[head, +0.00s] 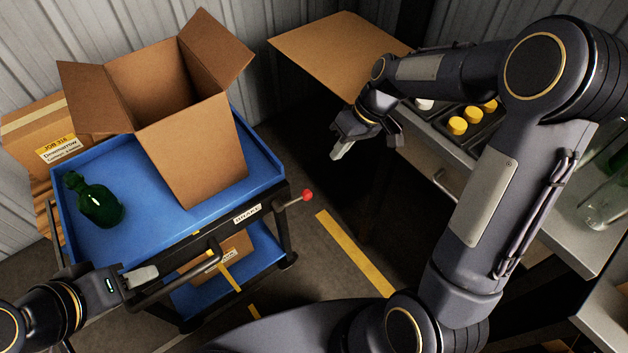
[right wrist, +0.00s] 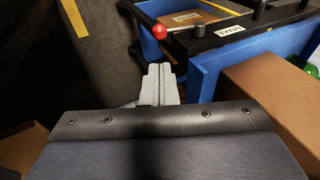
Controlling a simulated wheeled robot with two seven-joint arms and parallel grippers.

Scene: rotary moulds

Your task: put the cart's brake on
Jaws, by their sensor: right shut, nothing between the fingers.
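The cart has a blue top tray (head: 130,247) and a dark frame with a "BRAKE" label (head: 247,213). The brake lever ends in a red knob (head: 307,194) and sticks out at the cart's right front corner. In the right wrist view the red knob (right wrist: 159,31) lies beyond the fingertips, with a gap between. My right gripper (head: 341,150) is shut and empty, above and right of the knob in the head view; its fingers (right wrist: 160,82) are together. My left gripper (head: 138,280) is at the left end of the cart's handle (head: 180,280); its grip is unclear.
A bench with yellow-capped pieces (head: 457,125) is at right. Yellow-striped floor (head: 350,250) lies between.

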